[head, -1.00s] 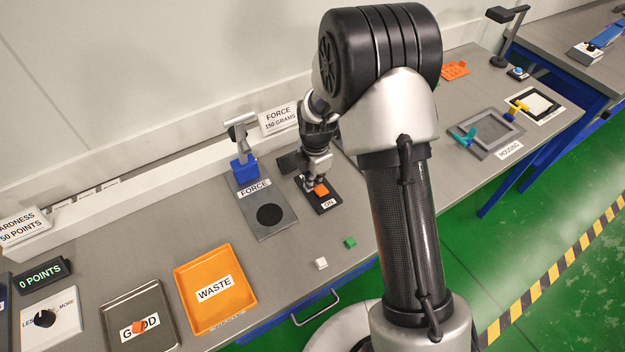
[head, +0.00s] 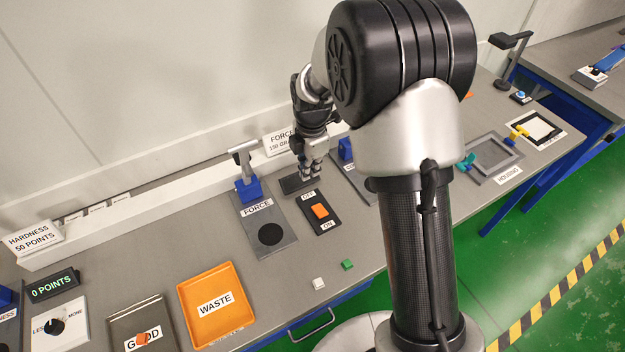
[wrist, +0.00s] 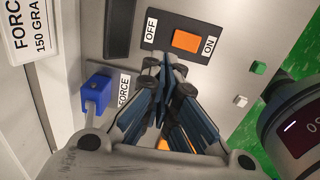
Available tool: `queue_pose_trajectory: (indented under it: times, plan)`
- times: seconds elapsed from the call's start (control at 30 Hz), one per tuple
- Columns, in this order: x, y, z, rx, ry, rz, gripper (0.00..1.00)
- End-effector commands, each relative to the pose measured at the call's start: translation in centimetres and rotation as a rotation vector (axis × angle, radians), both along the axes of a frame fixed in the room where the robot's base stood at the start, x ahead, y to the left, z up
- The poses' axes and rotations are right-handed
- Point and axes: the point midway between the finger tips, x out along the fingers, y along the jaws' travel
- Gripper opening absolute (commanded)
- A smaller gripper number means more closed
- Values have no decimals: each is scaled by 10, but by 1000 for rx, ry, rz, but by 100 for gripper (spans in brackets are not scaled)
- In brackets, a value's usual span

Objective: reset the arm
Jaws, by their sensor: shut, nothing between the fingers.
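My gripper (head: 309,178) is shut and empty, with its fingers meeting at the tips. It hangs above the bench just behind the switch plate, apart from the orange rocker switch (head: 319,211). In the wrist view the shut fingers (wrist: 165,70) point toward the orange switch (wrist: 187,41), which sits between the OFF and ON labels. My arm's links hide part of the bench behind them.
The FORCE station (head: 279,243) with its blue-based post (head: 247,188) stands left of the switch. An orange WASTE tray (head: 238,328) and a grey GOOD tray (head: 122,318) lie farther left. White (head: 319,283) and green (head: 347,265) cubes sit near the front edge.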

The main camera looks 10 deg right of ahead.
Motion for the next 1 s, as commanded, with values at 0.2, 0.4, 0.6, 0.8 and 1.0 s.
queue_pose_trajectory:
  times: [0.2,0.4,0.6,0.8,1.0]
  plan:
    - [2,1,11,0,0,0,0]
    - [0,0,20,3,-9,-29,0]
    - [-33,-9,81,32,-60,-300,0]
    - [-98,-20,147,99,-122,-711,0]
    - [-173,-29,185,195,-173,-1120,0]
